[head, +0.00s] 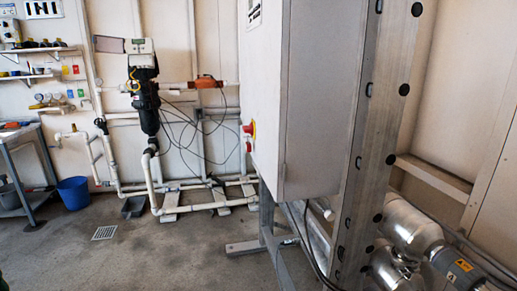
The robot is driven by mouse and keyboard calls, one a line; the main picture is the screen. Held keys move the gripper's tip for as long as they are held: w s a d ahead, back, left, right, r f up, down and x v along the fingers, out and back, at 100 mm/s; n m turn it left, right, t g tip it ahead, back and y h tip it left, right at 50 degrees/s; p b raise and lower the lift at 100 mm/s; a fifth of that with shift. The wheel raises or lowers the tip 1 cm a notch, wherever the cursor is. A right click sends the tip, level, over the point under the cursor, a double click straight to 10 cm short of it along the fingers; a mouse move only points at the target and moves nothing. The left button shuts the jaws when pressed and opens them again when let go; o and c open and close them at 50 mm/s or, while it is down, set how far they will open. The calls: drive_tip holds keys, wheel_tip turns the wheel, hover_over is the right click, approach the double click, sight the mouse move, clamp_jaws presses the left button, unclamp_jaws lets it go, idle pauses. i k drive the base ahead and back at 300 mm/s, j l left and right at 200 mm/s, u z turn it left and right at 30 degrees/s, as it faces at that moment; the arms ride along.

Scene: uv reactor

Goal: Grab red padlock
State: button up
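I cannot clearly make out a red padlock. A small red item (76,69) hangs on the far left wall beside a yellow one, too small to identify. Another small red item (248,146) sits on the left side of the grey cabinet (312,100), just below a red and yellow rotary switch (249,129). I cannot tell whether either is a padlock. My gripper is not in view.
A wheelless-looking grey cart (30,165) and a blue bucket (73,190) stand at the left. White pipes (152,185) run along the back wall. A metal column (375,130) and steel pipes (410,230) fill the right.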

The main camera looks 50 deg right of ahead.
sight(248, 144)
drive_tip(key=i+z, duration=0.2)
drive_tip(key=z, duration=0.15)
drive_tip(key=i+z, duration=0.25)
drive_tip(key=z, duration=0.15)
drive_tip(key=i+j+z, duration=0.1)
drive_tip(key=i, duration=0.4)
drive_tip(key=i+j+z, duration=0.1)
drive_tip(key=i+j, duration=0.2)
drive_tip(key=i, duration=0.2)
drive_tip(key=i+j+z, duration=0.1)
drive_tip(key=i+j, duration=0.15)
drive_tip(key=i, duration=0.2)
